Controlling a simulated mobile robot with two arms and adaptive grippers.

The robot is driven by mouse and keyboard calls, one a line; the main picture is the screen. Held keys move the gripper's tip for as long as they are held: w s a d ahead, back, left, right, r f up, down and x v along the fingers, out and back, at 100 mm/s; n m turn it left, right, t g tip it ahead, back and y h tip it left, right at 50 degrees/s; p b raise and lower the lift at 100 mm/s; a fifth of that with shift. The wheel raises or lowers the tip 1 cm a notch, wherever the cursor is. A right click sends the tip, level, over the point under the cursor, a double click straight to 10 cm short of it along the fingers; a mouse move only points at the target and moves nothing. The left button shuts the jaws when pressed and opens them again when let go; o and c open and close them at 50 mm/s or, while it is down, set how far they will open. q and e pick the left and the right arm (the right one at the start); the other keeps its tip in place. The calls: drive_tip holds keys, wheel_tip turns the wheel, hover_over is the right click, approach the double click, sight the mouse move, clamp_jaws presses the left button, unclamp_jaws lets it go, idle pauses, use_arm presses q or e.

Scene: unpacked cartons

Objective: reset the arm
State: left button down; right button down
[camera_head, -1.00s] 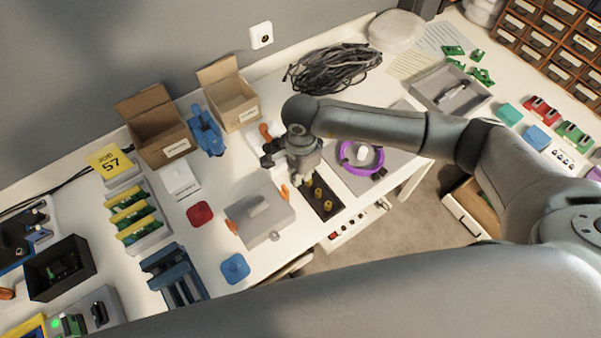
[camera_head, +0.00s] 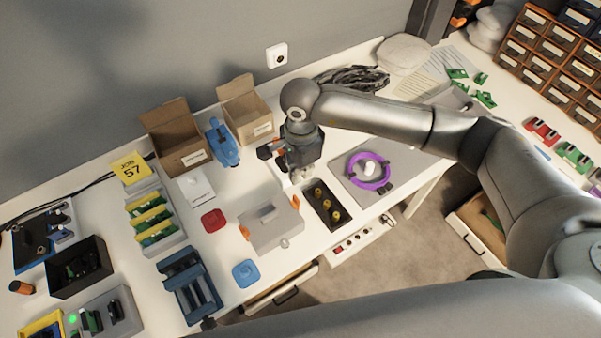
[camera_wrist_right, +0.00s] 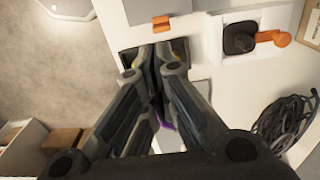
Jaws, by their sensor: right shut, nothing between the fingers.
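My right arm reaches in from the right in the head view, bent at a raised elbow. My right gripper (camera_head: 297,176) points down over the bench, beside the back end of a black tray (camera_head: 337,222) with several yellow-topped pegs. In the right wrist view the fingers (camera_wrist_right: 160,60) are together with nothing between them, and they hide the middle of the black tray (camera_wrist_right: 129,59). My left gripper is not in view.
A grey lidded box (camera_head: 270,230) stands left of the black tray, and a purple ring (camera_head: 370,184) on a grey plate stands to the right. Open cartons (camera_head: 178,150), a blue clamp-like tool (camera_head: 222,143) and a cable coil (camera_head: 350,77) lie behind. A wall socket (camera_head: 277,55) is above.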

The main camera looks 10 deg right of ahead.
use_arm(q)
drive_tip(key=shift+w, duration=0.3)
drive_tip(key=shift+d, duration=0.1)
